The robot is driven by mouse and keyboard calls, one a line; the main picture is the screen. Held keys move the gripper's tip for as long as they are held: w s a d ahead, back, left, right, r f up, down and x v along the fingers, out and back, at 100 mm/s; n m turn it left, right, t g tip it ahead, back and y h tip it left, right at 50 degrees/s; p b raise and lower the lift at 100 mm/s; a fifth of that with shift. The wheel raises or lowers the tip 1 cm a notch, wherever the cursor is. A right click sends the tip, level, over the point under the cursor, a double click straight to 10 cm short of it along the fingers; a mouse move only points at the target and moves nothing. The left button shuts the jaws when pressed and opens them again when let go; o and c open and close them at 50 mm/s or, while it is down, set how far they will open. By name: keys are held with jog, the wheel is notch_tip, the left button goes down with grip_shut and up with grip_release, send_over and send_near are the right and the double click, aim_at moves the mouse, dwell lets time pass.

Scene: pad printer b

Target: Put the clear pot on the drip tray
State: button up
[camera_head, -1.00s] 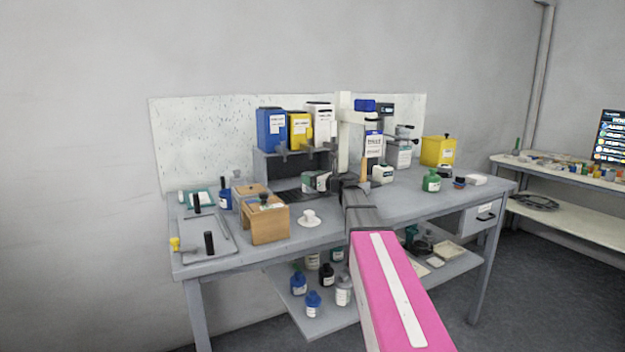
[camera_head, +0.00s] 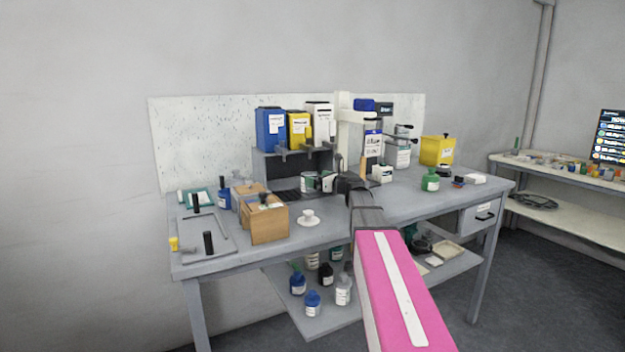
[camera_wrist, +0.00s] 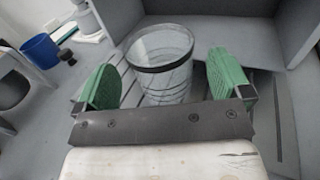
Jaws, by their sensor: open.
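The clear pot (camera_wrist: 162,62), a see-through cylinder with a dark band near its rim, stands upright between my fingers in the wrist view. My gripper (camera_wrist: 172,84) is open, with one green pad on each side of the pot and gaps visible beside it. The pot's lower front is hidden by my gripper body. The drip tray (camera_head: 285,196) is the dark slatted panel in the printer's bay in the head view. Slats show on both sides of the pot in the wrist view, and the pot appears to rest on them. My gripper (camera_head: 318,183) partly covers it in the head view.
The grey bay wall (camera_wrist: 225,22) rises close behind the pot. Blue, yellow and white canisters (camera_head: 299,128) stand on the shelf above. A wooden box (camera_head: 268,222) and a white cup on a saucer (camera_head: 308,220) are at the left front. A blue container (camera_wrist: 40,50) is left.

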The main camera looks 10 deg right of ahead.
jog(key=v, duration=0.8)
jog(key=shift+s+d, duration=0.25)
jog(key=shift+s, duration=0.1)
